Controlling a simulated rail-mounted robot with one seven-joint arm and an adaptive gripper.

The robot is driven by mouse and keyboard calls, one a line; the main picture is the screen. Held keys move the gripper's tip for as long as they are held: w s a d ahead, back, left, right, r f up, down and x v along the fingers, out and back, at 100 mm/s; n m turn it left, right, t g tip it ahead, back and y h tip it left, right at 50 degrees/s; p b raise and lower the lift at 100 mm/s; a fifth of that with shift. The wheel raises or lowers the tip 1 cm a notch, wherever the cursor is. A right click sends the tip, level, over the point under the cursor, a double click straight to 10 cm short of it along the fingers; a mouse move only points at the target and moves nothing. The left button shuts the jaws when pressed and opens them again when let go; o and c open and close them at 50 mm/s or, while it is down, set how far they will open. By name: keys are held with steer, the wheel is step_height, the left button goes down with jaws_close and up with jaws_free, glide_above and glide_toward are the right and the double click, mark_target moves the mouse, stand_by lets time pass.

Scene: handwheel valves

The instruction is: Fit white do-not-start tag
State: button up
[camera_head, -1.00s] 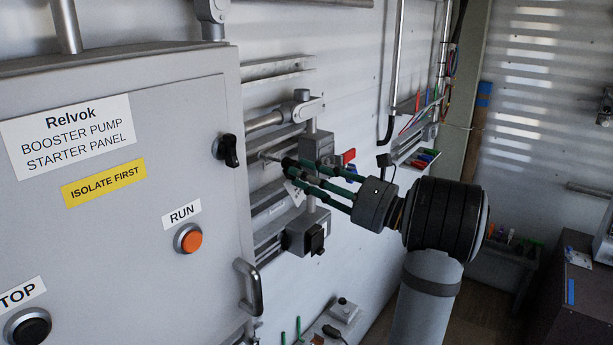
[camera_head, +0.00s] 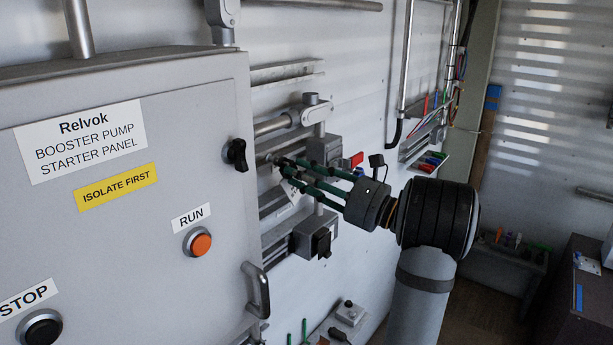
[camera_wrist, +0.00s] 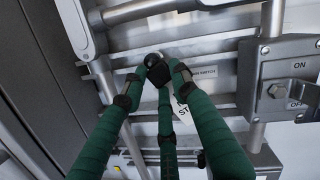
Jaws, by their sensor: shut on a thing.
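My gripper (camera_head: 287,167) has green fingers and is closed beside the right edge of the starter panel. In the wrist view its fingertips (camera_wrist: 154,82) are shut around a small dark piece with a rounded end. A white tag (camera_wrist: 181,108) with the letters "ST" partly readable hangs below the fingertips, partly hidden by the middle finger. The tag appears to be held by the dark piece. A short grey fitting (camera_head: 266,158) lies just left of the fingertips in the head view. I cannot tell whether the held piece touches it.
The starter panel (camera_head: 120,230) fills the left, with a black knob (camera_head: 237,155) and a handle (camera_head: 257,290) near the gripper. Grey switch boxes (camera_head: 314,236) and pipes (camera_head: 275,124) surround the fingers. A rack of coloured items (camera_head: 430,162) is on the wall behind.

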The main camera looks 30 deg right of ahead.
steer(key=shift+w+a, duration=0.25)
steer(key=shift+w, duration=0.25)
steer(key=o, duration=1.2)
steer(key=shift+o, duration=0.3)
steer(key=v, duration=1.2)
steer(key=shift+w, duration=0.1)
steer(key=x, duration=1)
steer(key=shift+w+a+r, duration=0.2)
steer(key=shift+w+a, duration=0.05)
steer(key=shift+a, duration=0.05)
